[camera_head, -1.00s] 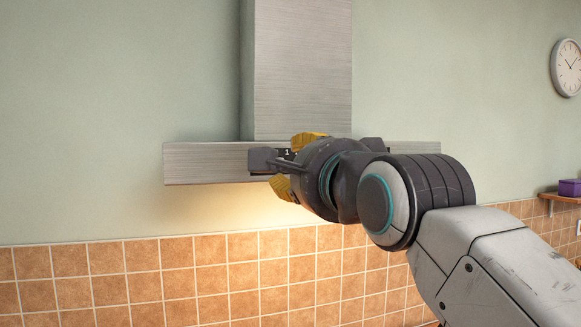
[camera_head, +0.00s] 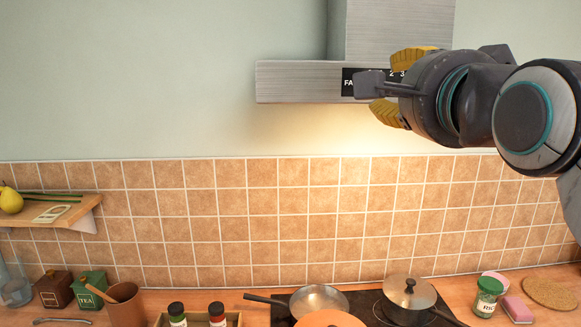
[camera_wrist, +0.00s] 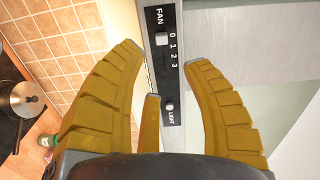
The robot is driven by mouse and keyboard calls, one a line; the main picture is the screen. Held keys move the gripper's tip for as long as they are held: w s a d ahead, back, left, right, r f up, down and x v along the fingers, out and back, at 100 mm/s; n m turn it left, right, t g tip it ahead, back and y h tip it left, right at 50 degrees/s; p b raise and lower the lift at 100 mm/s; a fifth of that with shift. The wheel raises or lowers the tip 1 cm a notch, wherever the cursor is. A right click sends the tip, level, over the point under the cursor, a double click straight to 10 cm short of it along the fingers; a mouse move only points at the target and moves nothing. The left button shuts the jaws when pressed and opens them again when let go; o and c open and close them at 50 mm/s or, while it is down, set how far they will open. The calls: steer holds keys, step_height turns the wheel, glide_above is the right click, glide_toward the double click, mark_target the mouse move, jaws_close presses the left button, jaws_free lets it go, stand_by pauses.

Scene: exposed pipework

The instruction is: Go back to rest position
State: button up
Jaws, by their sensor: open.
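My gripper (camera_head: 388,88) has ridged yellow fingers and is at the right in the head view, in front of the range hood (camera_head: 300,82). In the wrist view my gripper (camera_wrist: 165,75) has its fingers spread apart with nothing held between them. Beyond them is the hood's black control panel (camera_wrist: 165,60), marked FAN 0 1 2 3 and LIGHT. A light-coloured fan knob (camera_wrist: 162,39) sits by the 0, and a small round light button (camera_wrist: 170,106) is lower down. In the head view my gripper hides much of the panel.
A counter below holds a hob with a frying pan (camera_head: 318,300) and a lidded pot (camera_head: 409,295). Spice jars (camera_head: 217,314), a green jar (camera_head: 488,296) and a brown cup (camera_head: 125,303) stand around it. A wooden shelf (camera_head: 62,212) is at left. The wall's left part is clear.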

step_height(320, 180, down, 24)
steer(key=s+n+g, duration=0.2)
steer(key=n+g, duration=0.6)
steer(key=n, duration=0.6)
steer(key=s+f+n+g, duration=0.1)
steer(key=s+f+g, duration=0.1)
steer(key=s+f, duration=0.6)
steer(key=s+f+n+g, duration=0.1)
steer(key=s+f+g, duration=0.2)
steer(key=s+f, duration=0.4)
steer(key=shift+s+d+f, duration=0.15)
steer(key=shift+s+f, duration=0.2)
steer(key=shift+f, duration=2.3)
steer(key=shift+o, duration=0.3)
